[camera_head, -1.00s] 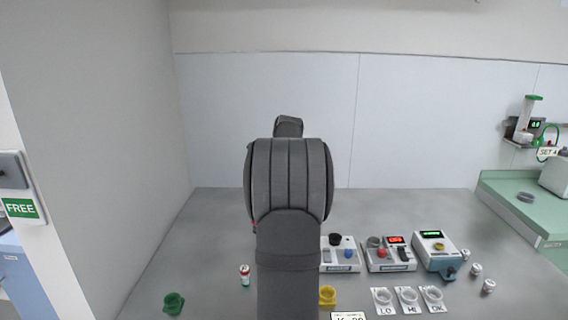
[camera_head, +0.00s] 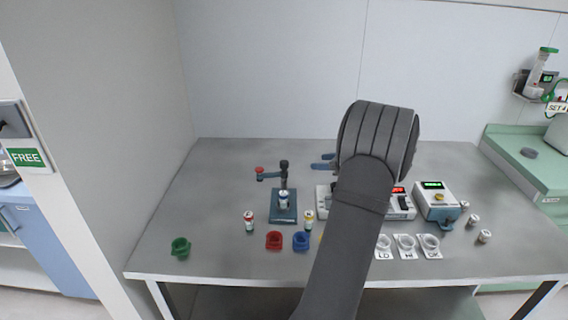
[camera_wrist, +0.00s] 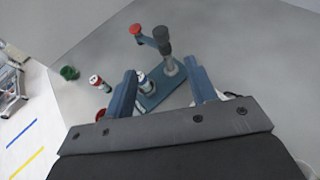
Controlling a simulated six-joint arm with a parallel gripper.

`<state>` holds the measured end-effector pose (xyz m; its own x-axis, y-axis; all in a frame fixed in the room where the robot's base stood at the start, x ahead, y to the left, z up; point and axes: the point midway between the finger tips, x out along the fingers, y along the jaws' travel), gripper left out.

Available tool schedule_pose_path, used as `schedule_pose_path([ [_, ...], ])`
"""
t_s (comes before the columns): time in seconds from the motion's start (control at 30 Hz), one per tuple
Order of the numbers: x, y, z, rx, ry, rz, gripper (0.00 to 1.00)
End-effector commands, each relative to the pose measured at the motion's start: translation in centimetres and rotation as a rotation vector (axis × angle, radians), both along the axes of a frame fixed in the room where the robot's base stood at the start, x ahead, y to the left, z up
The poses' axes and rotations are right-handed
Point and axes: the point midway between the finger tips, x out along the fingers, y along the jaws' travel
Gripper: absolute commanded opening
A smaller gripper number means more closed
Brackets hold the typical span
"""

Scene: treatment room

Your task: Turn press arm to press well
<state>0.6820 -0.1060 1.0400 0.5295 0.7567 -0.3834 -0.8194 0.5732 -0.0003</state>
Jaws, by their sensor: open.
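The press stands on a blue-grey base plate (camera_head: 283,215) with a dark upright post (camera_head: 284,166). Its press arm (camera_head: 271,175) points left from the post and ends in a red knob (camera_head: 260,170); the knob also shows in the wrist view (camera_wrist: 136,30). The arm is turned away from the well. A white-and-blue vial (camera_head: 283,199) stands upright on the base, in front of the post; the well under it is hidden. My gripper (camera_head: 320,161) is open and empty, right of the post. In the wrist view its fingers (camera_wrist: 162,77) frame the press base from above.
A red cup (camera_head: 274,240), a blue cup (camera_head: 301,241) and a green cup (camera_head: 180,247) stand in front. Vials (camera_head: 249,222) (camera_head: 308,221) flank the press. Devices (camera_head: 437,203) and white labelled cups (camera_head: 405,244) are to the right.

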Motion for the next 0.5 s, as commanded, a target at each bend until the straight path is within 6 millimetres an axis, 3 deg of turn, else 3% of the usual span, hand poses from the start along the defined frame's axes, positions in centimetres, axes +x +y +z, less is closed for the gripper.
schedule_pose_path([
  [0.17,1.0,1.5,-0.7,0.003,-0.001,0.001,0.52],
  [0.5,4.9,7.1,-3.6,0.001,0.000,0.003,0.52],
])
